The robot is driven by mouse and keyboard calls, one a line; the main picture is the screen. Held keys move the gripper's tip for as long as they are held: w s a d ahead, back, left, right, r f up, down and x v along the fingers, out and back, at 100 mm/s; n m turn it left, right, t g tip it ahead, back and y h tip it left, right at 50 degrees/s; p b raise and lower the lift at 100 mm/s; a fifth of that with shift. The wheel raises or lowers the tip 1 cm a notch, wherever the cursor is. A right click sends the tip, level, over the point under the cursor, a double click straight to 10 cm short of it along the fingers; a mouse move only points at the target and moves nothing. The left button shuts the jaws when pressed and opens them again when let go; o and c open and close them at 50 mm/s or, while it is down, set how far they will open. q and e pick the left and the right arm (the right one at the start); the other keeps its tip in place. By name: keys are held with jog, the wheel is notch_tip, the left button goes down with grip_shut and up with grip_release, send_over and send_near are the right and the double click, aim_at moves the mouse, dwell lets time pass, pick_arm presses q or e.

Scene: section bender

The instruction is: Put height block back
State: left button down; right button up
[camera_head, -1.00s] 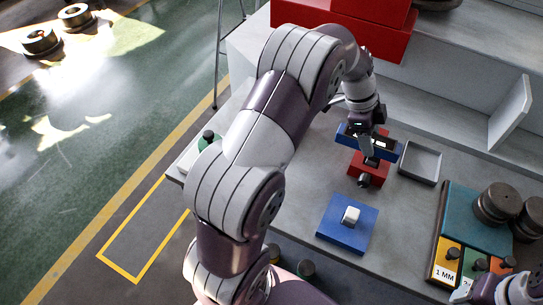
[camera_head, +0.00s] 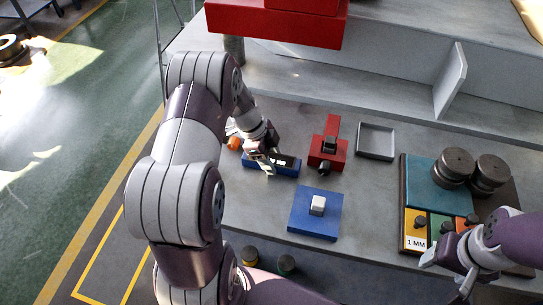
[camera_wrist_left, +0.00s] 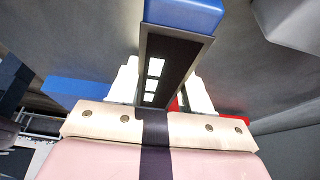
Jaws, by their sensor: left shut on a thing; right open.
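My left gripper (camera_head: 262,163) is shut on a long blue block (camera_head: 288,167) with a dark face and white marks. In the left wrist view, the block (camera_wrist_left: 184,14) sits between the two light fingers, its blue end pointing away. In the head view the block is left of a red stand (camera_head: 327,155) with a dark clamp and knob, apart from it. I cannot tell whether the block touches the table. A blue square plate (camera_head: 300,222) with a white piece (camera_head: 317,205) lies nearer. My right gripper (camera_head: 449,272) is open and empty at the lower right.
An empty grey tray (camera_head: 376,154) stands right of the red stand. A board (camera_head: 432,176) with dark cylinders (camera_head: 455,167) and labelled coloured blocks (camera_head: 416,241) is at the right. An orange item (camera_head: 234,143) is close to my left gripper. A red box (camera_head: 275,25) overhangs behind.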

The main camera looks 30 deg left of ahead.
pick_arm(q)
jog(key=shift+a, duration=0.1)
jog(key=shift+f, duration=0.1)
jog(key=shift+c, duration=2.4)
grip_release()
